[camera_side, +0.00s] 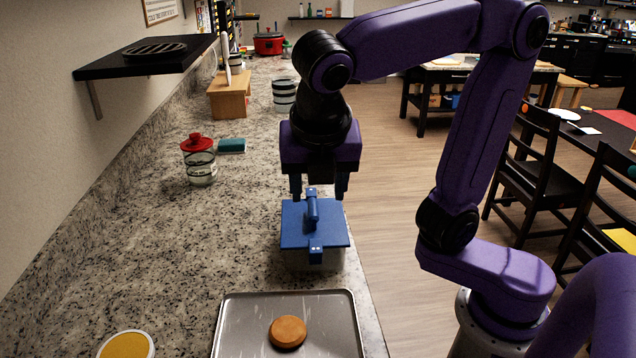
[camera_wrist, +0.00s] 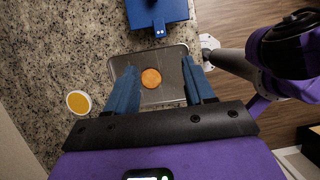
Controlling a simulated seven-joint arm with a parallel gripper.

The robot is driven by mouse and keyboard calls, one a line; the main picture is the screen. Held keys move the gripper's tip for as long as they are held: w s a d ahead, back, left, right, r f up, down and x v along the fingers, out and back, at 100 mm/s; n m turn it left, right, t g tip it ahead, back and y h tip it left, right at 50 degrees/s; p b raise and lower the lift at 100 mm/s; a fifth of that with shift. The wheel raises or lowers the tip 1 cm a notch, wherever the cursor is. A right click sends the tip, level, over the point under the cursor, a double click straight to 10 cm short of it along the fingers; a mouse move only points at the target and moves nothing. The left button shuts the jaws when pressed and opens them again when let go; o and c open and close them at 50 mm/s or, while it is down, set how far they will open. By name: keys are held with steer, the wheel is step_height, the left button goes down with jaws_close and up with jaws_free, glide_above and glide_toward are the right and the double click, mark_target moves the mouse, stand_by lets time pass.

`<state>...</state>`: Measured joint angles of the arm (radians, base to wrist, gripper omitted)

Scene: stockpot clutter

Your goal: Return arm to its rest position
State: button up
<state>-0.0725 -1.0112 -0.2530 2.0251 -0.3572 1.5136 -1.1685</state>
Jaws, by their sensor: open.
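My gripper (camera_side: 319,186) is open and hangs above the counter, by the far side of a pot with a blue square lid (camera_side: 328,238). The lid has a blue handle and sits on the pot; the pot body (camera_side: 312,260) is mostly hidden beneath it. In the wrist view my gripper's blue fingers (camera_wrist: 160,82) are spread apart with nothing held between them. The blue lid (camera_wrist: 158,12) shows at the top edge of that view. I cannot tell from the side view how far the fingertips are from the lid.
A metal tray (camera_side: 233,318) with an orange-brown round item (camera_side: 287,332) lies at the counter's front. A yellow-topped round item (camera_side: 127,345) is to its left. A red-lidded jar (camera_side: 200,162) and a teal block (camera_side: 231,145) stand farther back. A black shelf (camera_side: 130,62) juts from the wall.

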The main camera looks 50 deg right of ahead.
steer(key=s+d+f+m+g+y, duration=0.2)
steer(key=s+d+f+m+y, duration=0.1)
steer(key=s+d+f+m, duration=0.6)
steer(key=s+f+m, duration=0.3)
steer(key=m, duration=0.1)
steer(key=shift+s+d+f+m+g+y, duration=0.15)
steer(key=shift+d+f+m+g+y, duration=0.15)
steer(key=shift+d+m+g, duration=0.1)
stand_by(2.8)
